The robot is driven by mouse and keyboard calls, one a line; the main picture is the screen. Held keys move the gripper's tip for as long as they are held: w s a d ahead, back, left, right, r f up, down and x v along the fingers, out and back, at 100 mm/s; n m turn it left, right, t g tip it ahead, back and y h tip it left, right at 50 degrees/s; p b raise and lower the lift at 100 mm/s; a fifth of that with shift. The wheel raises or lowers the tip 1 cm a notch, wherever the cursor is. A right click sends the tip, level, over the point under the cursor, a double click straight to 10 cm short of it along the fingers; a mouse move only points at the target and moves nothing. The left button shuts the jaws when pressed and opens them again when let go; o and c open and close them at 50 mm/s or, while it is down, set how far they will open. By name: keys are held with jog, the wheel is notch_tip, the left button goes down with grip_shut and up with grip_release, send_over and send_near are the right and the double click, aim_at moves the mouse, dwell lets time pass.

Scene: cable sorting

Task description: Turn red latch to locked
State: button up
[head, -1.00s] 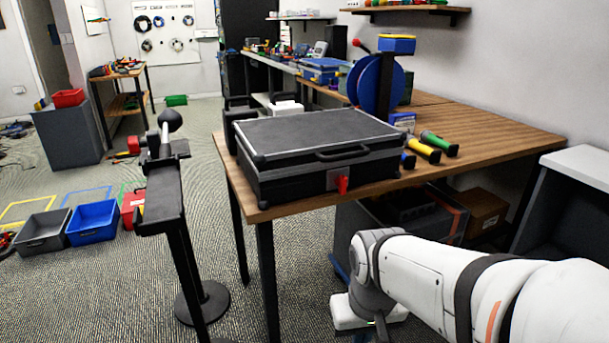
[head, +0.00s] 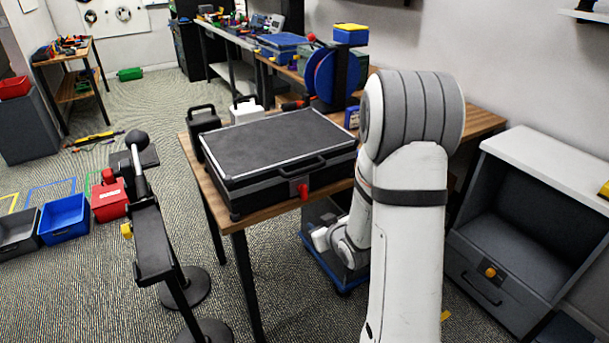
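A black case (head: 275,145) with a flat lid lies shut on the wooden table (head: 268,213). It has a carry handle on its front side. The small red latch (head: 303,192) sits on the front face below the handle and seems to hang downward; its exact angle is too small to tell. My arm stands to the right of the case and bends at a high elbow. Its wrist end is low, by the table's front edge and below the latch. My gripper (head: 321,238) is partly in view there, apart from the latch; its fingers cannot be made out.
A black stand (head: 153,240) is left of the table. A blue spool (head: 321,76) stands behind the case. A grey cabinet (head: 512,255) with an open front is at right. Blue (head: 64,222) and red bins lie on the floor at left. The carpet between stand and table is clear.

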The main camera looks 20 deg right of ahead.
aim_at(306, 193)
notch_tip(306, 193, up, 6)
jog(key=t+y+p, duration=0.3)
jog(key=t+p, duration=0.2)
jog(key=p, duration=0.1)
jog(key=p+x, duration=0.1)
jog(key=x, duration=0.5)
jog(key=shift+w+a, duration=0.3)
jog(key=shift+w, duration=0.05)
jog(key=shift+c, duration=0.6)
grip_shut()
